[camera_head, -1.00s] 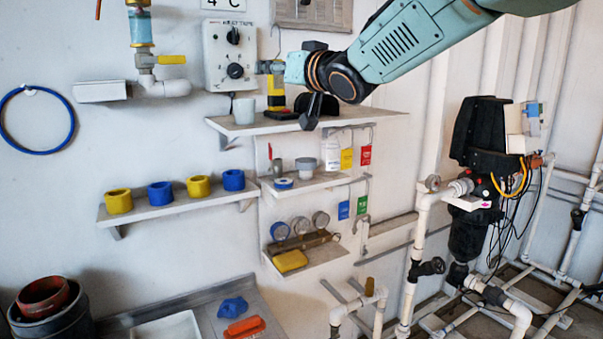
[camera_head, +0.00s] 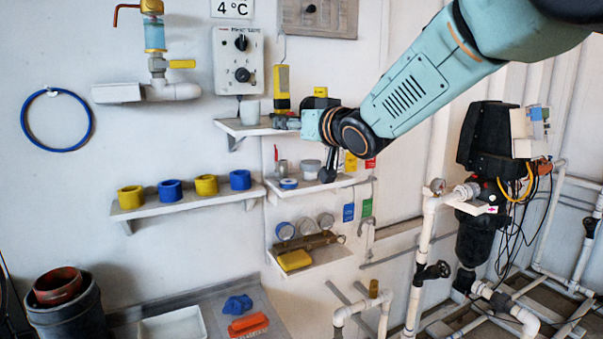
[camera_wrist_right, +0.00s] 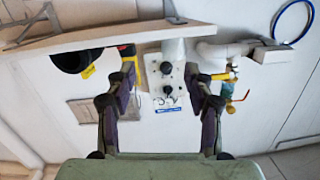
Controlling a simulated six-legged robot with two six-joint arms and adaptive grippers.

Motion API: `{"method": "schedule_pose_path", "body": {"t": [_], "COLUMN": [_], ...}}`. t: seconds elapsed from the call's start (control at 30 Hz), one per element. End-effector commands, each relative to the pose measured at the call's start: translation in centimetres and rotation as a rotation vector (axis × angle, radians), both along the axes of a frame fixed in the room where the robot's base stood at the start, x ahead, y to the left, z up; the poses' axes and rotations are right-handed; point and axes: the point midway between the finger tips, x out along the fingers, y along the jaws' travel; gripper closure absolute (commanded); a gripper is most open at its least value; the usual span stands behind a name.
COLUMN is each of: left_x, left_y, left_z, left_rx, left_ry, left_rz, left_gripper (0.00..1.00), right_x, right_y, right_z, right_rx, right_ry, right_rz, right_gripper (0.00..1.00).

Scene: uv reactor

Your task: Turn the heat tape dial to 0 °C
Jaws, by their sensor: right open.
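The white control box (camera_head: 238,88) is on the wall, with a small label at its top too blurred to read fully. It has an upper black knob (camera_head: 241,42) and a lower black dial (camera_head: 242,75); I cannot read their settings. My right gripper (camera_head: 284,122) is low and right of the box, by the upper shelf's front edge, touching neither knob. In the right wrist view, which is upside down, my right gripper (camera_wrist_right: 160,76) is open and empty, with the box (camera_wrist_right: 152,76) beyond its fingers. My left gripper is not in view.
A white cup (camera_head: 249,112) stands on the upper shelf (camera_head: 232,128) below the box. A yellow-and-black tool (camera_head: 282,84) stands beside it. A yellow-handled valve (camera_head: 181,64) and white pipe (camera_head: 172,91) are left of the box. The space in front of the box looks clear.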

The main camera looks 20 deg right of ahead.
Motion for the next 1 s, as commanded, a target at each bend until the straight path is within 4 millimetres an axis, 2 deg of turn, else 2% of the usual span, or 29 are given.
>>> {"method": "schedule_pose_path", "body": {"t": [0.03, 0.2, 0.5, 0.7, 1.0], "left_x": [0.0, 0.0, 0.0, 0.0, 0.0], "left_y": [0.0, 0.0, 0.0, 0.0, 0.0], "left_z": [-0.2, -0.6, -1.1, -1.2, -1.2], "left_rx": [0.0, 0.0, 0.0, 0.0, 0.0], "left_ry": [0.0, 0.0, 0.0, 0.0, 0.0], "left_rz": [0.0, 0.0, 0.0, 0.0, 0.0], "left_gripper": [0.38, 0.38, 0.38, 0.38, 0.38], "right_x": [-0.1, -0.4, -1.1, -1.4, -1.5], "right_y": [0.0, -0.1, -0.2, -0.3, -0.3], "right_z": [-1.1, -4.0, -8.0, -9.1, -9.1], "right_rx": [-0.003, -0.013, -0.024, -0.029, -0.029], "right_ry": [0.012, 0.045, 0.094, 0.107, 0.108], "right_rz": [-0.002, -0.007, -0.016, -0.019, -0.019], "right_gripper": [0.47, 0.47, 0.47, 0.47, 0.47]}}
